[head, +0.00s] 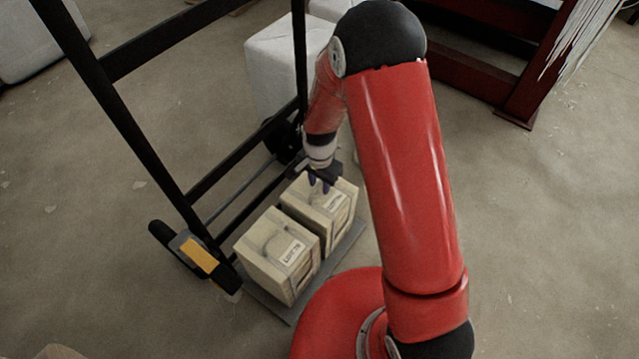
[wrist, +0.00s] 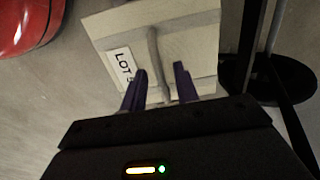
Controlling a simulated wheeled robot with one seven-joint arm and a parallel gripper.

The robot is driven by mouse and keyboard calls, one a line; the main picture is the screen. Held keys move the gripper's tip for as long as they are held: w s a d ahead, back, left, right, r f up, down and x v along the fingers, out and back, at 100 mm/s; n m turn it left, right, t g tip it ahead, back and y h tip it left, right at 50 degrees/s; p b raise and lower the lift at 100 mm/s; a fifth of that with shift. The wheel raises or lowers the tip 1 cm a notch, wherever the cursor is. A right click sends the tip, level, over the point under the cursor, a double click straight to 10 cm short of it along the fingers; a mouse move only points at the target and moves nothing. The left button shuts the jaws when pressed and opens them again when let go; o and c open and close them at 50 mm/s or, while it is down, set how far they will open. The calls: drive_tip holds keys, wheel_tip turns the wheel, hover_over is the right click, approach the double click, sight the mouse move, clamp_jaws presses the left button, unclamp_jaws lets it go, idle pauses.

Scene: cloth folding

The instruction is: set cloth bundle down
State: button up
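Two boxy beige cloth bundles with straps and white lot labels sit side by side on the grey toe plate (head: 355,240) of a black hand truck. My gripper (head: 319,187) points down at the top of the far bundle (head: 332,217). In the wrist view, its purple fingers (wrist: 161,73) stand apart, one on each side of the strap on that bundle (wrist: 190,40), with beige cloth showing between them. Whether the tips touch the cloth is not clear.
The hand truck's black frame (head: 175,50) rises on the left and behind the bundles, close to my arm. A white wrapped block (head: 275,70) stands behind it. A dark red rack (head: 480,65) is at the upper right. The floor at the right is clear.

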drive_tip(key=s+d+r+n+t+p, duration=0.1)
drive_tip(key=d+r, duration=0.1)
drive_tip(key=r, duration=0.8)
drive_tip(key=s+d+r+n, duration=0.1)
drive_tip(key=d+r, duration=0.1)
drive_tip(key=r, duration=0.8)
drive_tip(key=s+d+r+n+t, duration=0.2)
drive_tip(key=s+d+r, duration=0.3)
drive_tip(key=s+r, duration=0.2)
drive_tip(key=s+d+r+n+t, duration=0.2)
drive_tip(key=s+r, duration=0.5)
drive_tip(key=s, duration=0.4)
drive_tip(key=d+n, duration=0.1)
drive_tip(key=d, duration=0.1)
drive_tip(key=shift+d+n+t, duration=0.3)
drive_tip(key=shift+d, duration=0.05)
drive_tip(key=shift+s+r, duration=0.1)
wheel_tip(320, 180, up, 2)
drive_tip(key=shift+r+p, duration=0.1)
drive_tip(key=shift+p, duration=0.95)
